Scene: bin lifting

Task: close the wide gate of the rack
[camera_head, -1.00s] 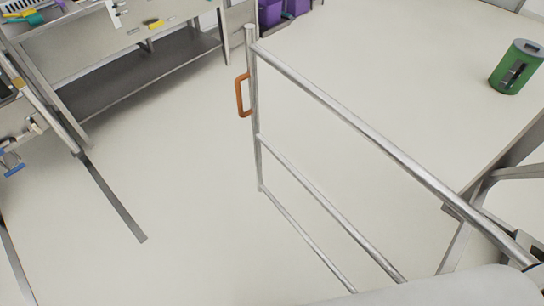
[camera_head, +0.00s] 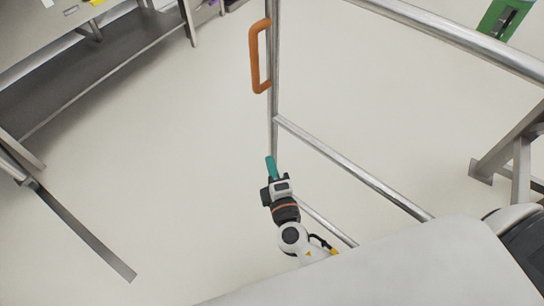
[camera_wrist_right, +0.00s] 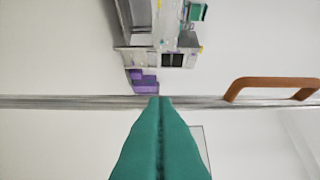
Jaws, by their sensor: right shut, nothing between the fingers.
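The wide gate (camera_head: 345,168) is a frame of silver tubes with an orange handle (camera_head: 254,58) on its end post. It stands swung out over the floor, at the centre and right of the head view. My right gripper (camera_head: 271,166), with teal fingers, is shut and empty. In the head view it is below the handle, close to the gate's end post. In the right wrist view the shut fingers (camera_wrist_right: 160,125) point at the post (camera_wrist_right: 60,102), with the handle (camera_wrist_right: 272,84) to the right. I cannot tell whether they touch the post. My left gripper is not in view.
A metal workbench (camera_head: 95,65) with a lower shelf stands at the upper left. A green bin (camera_head: 503,18) is at the upper right. A metal floor strip (camera_head: 85,235) lies at the left. The floor between the gate and the bench is clear.

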